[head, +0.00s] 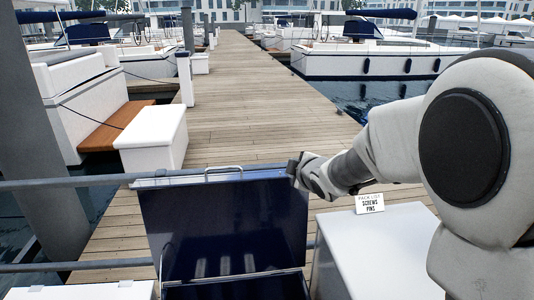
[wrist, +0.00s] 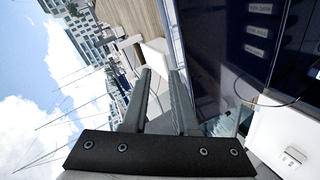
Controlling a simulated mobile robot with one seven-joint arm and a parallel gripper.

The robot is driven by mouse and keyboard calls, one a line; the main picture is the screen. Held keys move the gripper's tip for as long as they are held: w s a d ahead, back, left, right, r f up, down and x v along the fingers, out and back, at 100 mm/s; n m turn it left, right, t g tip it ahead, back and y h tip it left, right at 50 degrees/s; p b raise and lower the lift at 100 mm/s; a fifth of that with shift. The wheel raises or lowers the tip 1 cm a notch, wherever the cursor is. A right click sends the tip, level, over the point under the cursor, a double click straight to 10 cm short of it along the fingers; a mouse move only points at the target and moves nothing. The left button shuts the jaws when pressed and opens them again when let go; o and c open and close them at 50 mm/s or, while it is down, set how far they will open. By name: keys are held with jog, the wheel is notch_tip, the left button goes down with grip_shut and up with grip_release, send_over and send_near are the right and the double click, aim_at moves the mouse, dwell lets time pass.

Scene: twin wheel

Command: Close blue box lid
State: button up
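The blue box lid (head: 225,225) stands raised and open, its dark blue inner face toward me in the head view. A metal handle (head: 224,170) shows at its top edge. The lower part of the blue box (head: 235,291) shows at the bottom of the picture. My gripper (head: 298,172) is at the lid's upper right corner. In the wrist view my gripper (wrist: 161,72) has its two fingers apart with nothing seen held between them. The lid (wrist: 225,45) is right beside the right finger there; whether they touch I cannot tell.
A white box (head: 375,255) with a card reading "PACK LIST SCREWS PINS" (head: 369,204) stands right of the lid. A grey rail (head: 75,183) runs across behind it. A white dock box (head: 152,137) stands on the wooden pier (head: 240,100). Boats and water lie on both sides.

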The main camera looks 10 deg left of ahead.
aim_at(225, 168)
jog(key=w+a+f+n+y, duration=0.1)
jog(key=a+f+n+y, duration=0.15)
jog(key=a, duration=0.35)
jog(key=w+a+f+n+y, duration=0.2)
jog(key=a+f+n, duration=0.15)
jog(key=a, duration=0.25)
jog(key=shift+n+g, duration=0.3)
jog(key=shift+n, duration=0.1)
jog(key=p+x, duration=0.1)
jog(key=x, duration=0.7)
jog(key=p+x, duration=0.2)
jog(key=x, duration=0.7)
jog(key=shift+s+a+r, duration=0.1)
jog(key=shift+s+a, duration=0.1)
jog(key=shift+a, duration=0.05)
grip_shut()
